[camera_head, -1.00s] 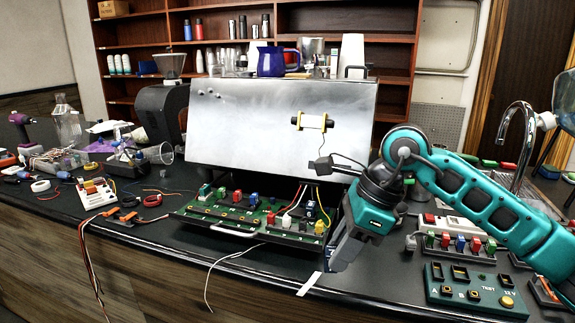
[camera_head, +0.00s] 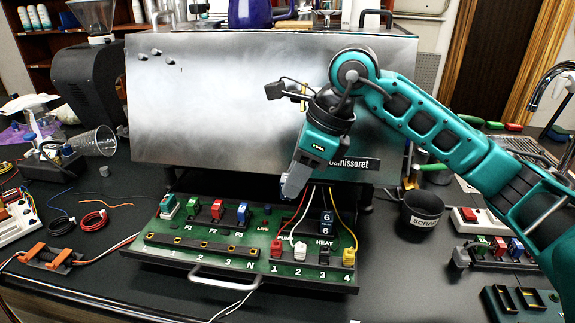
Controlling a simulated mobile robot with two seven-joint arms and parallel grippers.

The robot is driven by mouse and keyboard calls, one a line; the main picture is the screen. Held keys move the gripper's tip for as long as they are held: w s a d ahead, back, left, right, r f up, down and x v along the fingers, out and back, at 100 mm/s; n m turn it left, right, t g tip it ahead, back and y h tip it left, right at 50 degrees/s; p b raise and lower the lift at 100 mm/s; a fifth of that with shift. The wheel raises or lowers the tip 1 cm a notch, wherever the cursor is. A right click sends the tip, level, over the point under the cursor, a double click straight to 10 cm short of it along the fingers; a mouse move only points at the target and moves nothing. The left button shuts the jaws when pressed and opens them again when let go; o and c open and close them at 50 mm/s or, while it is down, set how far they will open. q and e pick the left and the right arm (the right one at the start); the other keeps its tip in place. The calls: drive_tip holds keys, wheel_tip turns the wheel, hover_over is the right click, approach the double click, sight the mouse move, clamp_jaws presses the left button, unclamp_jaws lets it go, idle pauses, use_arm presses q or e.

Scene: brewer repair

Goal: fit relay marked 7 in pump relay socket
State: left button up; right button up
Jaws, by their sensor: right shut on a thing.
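My right gripper (camera_head: 287,192) points down over the middle of the green relay board (camera_head: 180,257), just above the area labelled PUMP. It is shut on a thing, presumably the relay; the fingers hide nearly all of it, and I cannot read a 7. The pump relay socket is mostly hidden behind the gripper and the wires. To its right, a dark relay marked 6 (camera_head: 326,222) sits above the label HEAT. My left gripper is not in view.
Red, white and yellow wires (camera_head: 349,225) rise close to the gripper. The steel brewer panel (camera_head: 230,100) stands behind the board. A SCRAP cup (camera_head: 422,214) stands to the right. A handle (camera_head: 222,286) and loose cable lie in front.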

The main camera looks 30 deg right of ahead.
drive_tip(key=shift+s+f+b, duration=0.2)
drive_tip(key=shift+f+b, duration=0.6)
drive_tip(key=shift+f, duration=0.35)
drive_tip(key=shift+f+b, duration=1.15)
drive_tip(key=shift+f, duration=0.5)
drive_tip(key=shift+w, duration=0.1)
drive_tip(key=shift+f+b, duration=0.15)
drive_tip(key=shift+b, duration=0.15)
drive_tip(key=shift+f+b, duration=0.6)
drive_tip(key=shift+b, duration=0.15)
idle(0.3)
